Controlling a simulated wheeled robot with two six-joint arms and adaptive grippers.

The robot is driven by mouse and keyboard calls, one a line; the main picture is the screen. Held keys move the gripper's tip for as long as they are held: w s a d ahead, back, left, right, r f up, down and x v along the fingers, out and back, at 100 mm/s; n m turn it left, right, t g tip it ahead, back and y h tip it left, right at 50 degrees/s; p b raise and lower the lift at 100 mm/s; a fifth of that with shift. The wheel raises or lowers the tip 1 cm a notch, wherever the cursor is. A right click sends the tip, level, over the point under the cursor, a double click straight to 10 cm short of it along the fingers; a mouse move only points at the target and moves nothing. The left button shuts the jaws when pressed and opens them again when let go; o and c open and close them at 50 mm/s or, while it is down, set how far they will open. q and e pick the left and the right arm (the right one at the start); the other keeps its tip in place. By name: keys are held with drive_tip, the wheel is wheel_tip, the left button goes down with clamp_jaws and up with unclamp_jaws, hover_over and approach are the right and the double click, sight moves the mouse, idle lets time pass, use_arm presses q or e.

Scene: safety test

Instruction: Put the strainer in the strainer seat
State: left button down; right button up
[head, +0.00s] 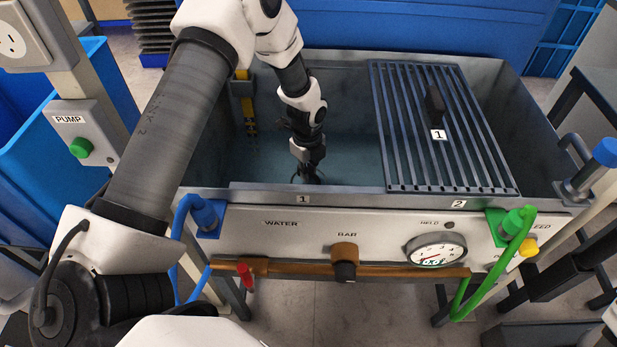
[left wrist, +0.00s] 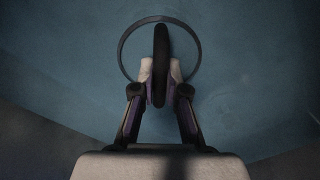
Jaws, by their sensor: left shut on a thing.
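My left gripper (head: 309,168) reaches down into the grey tank, close to its floor. In the left wrist view the gripper (left wrist: 161,75) is shut on a dark upright bar (left wrist: 161,40), which looks like the strainer's handle. A thin dark ring (left wrist: 119,50) surrounds the bar. I cannot tell whether this ring is the strainer's rim or the strainer seat. In the head view a dark round shape shows at the fingertips, too small and shaded to make out. My right gripper is not in view.
The tank's front wall (head: 270,197) is near the arm. A slatted grate (head: 400,125) with a black handle (head: 434,104) covers the tank's right part. A yellow-and-black strip (head: 247,105) hangs at the left wall. Open floor (left wrist: 70,60) lies around the ring.

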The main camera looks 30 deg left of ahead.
use_arm(q)
wheel_tip(320, 180, down, 2)
drive_tip(key=shift+f, duration=0.25)
drive_tip(key=c, duration=1.2)
unclamp_jaws()
drive_tip(key=shift+f, duration=0.1)
drive_tip(key=shift+r, duration=0.35)
wheel_tip(320, 180, up, 12)
drive_tip(key=shift+s+f+p, duration=0.15)
drive_tip(key=shift+p, duration=0.85)
